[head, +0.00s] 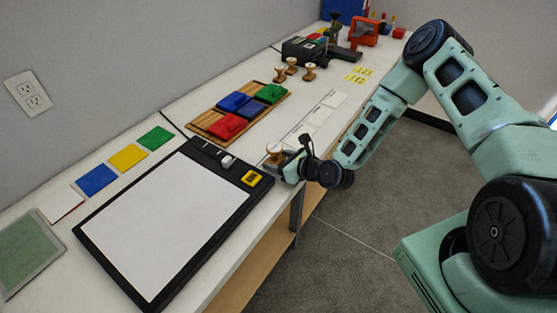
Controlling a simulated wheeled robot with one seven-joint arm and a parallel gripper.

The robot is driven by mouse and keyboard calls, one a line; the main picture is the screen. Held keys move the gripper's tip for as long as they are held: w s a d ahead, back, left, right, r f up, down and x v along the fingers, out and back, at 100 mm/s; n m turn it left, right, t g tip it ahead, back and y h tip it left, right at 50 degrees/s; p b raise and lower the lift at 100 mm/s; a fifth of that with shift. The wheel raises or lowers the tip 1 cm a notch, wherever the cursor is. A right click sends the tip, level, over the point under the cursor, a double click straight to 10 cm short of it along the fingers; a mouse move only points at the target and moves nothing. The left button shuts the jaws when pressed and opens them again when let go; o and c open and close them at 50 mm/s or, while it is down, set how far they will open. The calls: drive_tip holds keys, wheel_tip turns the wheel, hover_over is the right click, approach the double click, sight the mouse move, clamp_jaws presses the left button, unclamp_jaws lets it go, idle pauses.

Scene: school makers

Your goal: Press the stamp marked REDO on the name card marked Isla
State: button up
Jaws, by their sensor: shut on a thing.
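My gripper (281,162) is low over the near right edge of the table, shut on a wooden-handled stamp (273,148). The stamp looks upright; my gripper hides its lower part. I cannot tell whether it touches a card, and its marking does not show. White name cards lie in a row beyond my gripper: one farther card (334,98) and one nearer card (319,115). Writing on them is too small to read, so I cannot pick out Isla. Three similar wooden stamps stand farther back: a left one (280,75), a middle one (292,63) and a right one (309,72).
A wooden tray (205,133) holds red, blue and green ink pads. Coloured squares line the wall. Yellow pieces (358,75) and machines stand at the back.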

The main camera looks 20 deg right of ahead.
sight(277, 148)
drive_tip(key=shift+r+p, duration=1.7)
drive_tip(key=shift+r, duration=0.7)
